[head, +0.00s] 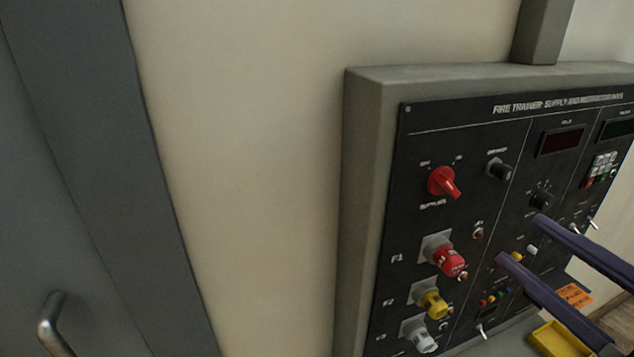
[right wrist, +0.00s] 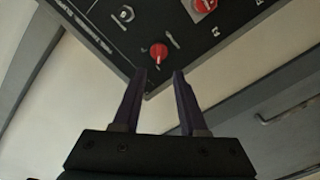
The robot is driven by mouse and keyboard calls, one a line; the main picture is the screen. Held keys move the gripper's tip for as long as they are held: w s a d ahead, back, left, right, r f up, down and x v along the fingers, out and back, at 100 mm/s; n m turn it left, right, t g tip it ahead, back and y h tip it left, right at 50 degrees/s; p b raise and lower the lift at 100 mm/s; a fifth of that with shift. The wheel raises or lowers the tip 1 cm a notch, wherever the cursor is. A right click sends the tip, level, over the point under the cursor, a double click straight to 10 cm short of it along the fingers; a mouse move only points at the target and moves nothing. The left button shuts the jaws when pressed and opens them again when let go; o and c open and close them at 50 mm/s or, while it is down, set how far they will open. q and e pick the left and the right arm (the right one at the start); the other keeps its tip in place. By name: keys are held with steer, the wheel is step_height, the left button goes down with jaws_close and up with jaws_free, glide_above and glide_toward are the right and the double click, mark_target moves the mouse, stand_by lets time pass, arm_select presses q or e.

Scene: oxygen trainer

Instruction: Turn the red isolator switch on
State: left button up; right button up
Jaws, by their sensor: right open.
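The red isolator switch (head: 442,182) is a red rotary knob at the upper left of the black panel (head: 470,140). Its handle points down and to the right in the head view. In the right wrist view the red knob (right wrist: 158,53) shows ahead of the fingers, slightly left of the gap between them. My right gripper (head: 519,238) is open and empty, to the right of and below the knob in the head view, apart from it. The same gripper (right wrist: 162,74) shows both fingers spread in the wrist view. My left gripper is not in view.
Below the switch are a red fuse holder (head: 450,260), a yellow one (head: 433,304) and a white one (head: 422,340). A black knob (head: 500,170) sits right of the switch. A yellow tray (head: 558,340) is at lower right. Bare wall (head: 250,150) lies left, beside a grey door with a handle (head: 50,325).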

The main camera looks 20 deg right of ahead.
mark_target(453, 190)
steer(key=w+p, duration=0.1)
steer(key=w, duration=0.3)
steer(key=w+p, duration=0.2)
steer(key=w, duration=0.2)
steer(key=shift+w+a+r, duration=0.1)
steer(key=shift+a+r, duration=0.1)
steer(key=shift+w+a+f, duration=0.15)
steer(key=shift+w, duration=0.65)
jaws_close()
